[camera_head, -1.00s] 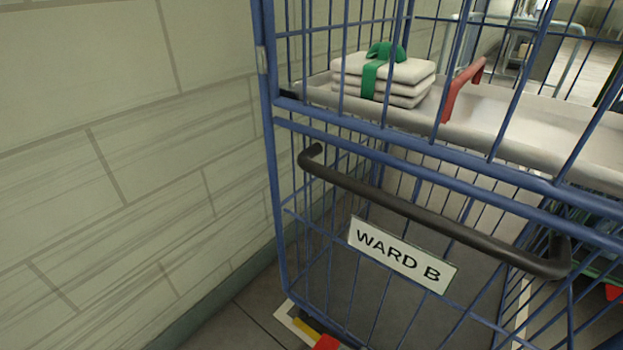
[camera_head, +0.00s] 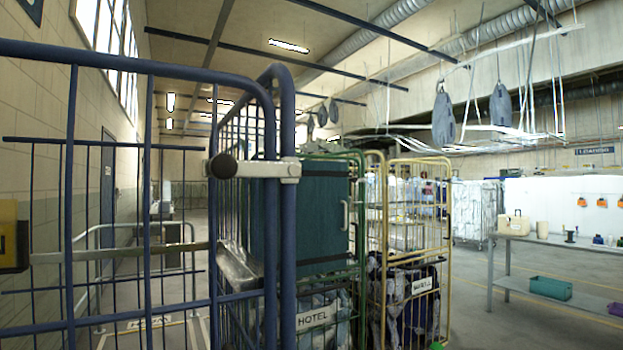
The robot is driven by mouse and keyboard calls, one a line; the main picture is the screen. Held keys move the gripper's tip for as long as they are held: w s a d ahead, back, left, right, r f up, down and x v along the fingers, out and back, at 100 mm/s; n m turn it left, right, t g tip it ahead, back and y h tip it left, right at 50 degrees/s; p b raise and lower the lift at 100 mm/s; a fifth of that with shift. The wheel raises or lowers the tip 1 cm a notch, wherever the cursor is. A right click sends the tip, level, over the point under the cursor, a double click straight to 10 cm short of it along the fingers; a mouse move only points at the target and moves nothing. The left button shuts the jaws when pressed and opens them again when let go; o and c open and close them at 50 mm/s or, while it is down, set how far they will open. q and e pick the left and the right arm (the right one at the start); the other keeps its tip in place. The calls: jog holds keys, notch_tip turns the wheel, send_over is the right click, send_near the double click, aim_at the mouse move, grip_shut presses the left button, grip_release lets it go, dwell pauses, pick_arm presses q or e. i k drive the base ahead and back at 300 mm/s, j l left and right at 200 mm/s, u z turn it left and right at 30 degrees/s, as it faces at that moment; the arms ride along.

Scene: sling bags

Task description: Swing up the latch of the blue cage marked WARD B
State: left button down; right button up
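The blue cage (camera_head: 70,180) stands close in front, its tall tube frame filling the left half of the head view. Its latch (camera_head: 262,168) is a pale metal bar across two upright blue posts at the right of the front. The bar lies about level, with a black round knob (camera_head: 222,166) at its left end. The WARD B plate is not in the present view. Neither of my grippers shows.
A yellow and black object (camera_head: 10,235) is cut off at the left edge. A green cage marked HOTEL (camera_head: 316,317) and a yellow cage (camera_head: 447,250) stand just behind to the right. A grey table (camera_head: 560,243) stands at the right, with open floor before it.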

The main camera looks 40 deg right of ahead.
aim_at(223, 166)
jog(key=z, duration=1.05)
jog(key=k, duration=0.05)
